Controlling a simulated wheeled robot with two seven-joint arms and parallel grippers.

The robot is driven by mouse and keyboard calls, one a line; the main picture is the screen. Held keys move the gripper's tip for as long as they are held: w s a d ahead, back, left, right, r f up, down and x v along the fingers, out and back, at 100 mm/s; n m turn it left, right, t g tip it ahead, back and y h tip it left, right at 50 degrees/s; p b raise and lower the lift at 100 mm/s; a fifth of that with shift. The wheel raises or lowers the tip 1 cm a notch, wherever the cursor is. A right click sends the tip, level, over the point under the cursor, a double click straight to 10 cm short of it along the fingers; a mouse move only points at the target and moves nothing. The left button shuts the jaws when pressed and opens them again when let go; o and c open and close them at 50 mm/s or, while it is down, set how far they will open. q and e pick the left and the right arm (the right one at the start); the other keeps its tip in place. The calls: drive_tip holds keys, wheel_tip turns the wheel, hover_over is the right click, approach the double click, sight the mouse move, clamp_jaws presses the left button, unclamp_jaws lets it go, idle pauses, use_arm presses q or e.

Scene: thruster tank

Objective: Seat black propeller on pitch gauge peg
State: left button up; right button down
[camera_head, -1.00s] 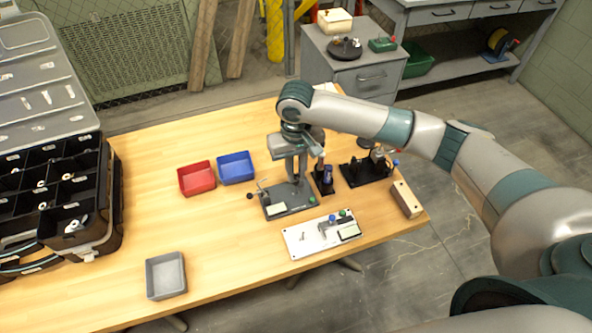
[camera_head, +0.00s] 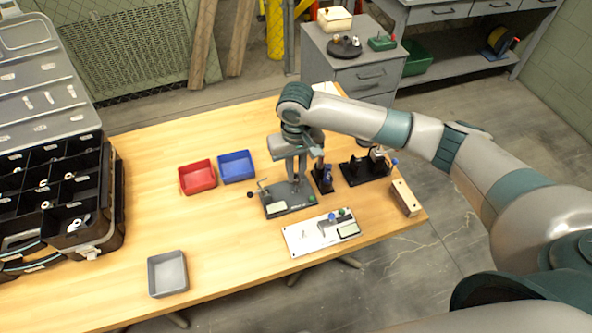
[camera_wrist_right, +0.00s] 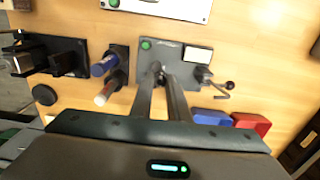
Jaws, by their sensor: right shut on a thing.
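The pitch gauge is a dark grey plate (camera_head: 275,210) with a pale label, a green button and a black-knobbed crank, on the middle right of the table. It also shows in the right wrist view (camera_wrist_right: 172,53). My right gripper (camera_head: 295,182) points down over this plate. In the right wrist view its two fingers (camera_wrist_right: 160,76) come close together at the plate, shut on a small dark thing (camera_wrist_right: 159,70), taken to be the black propeller. The fingers hide most of it and the peg; I cannot tell whether they touch. My left gripper is not in view.
A blue bin (camera_head: 236,167) and a red bin (camera_head: 197,178) stand left of the plate. A white panel (camera_head: 318,235) lies in front.

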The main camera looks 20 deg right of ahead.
sight(296, 182)
drive_tip(key=shift+f+p, duration=0.6)
drive_tip(key=shift+f, duration=1.5)
idle(1.3)
drive_tip(key=shift+f+p, duration=0.35)
drive_tip(key=shift+f, duration=0.05)
idle(0.4)
drive_tip(key=c, duration=1.6)
unclamp_jaws()
wheel_tip(296, 182, up, 17)
drive_tip(key=b, duration=0.3)
drive_tip(key=shift+r, duration=0.2)
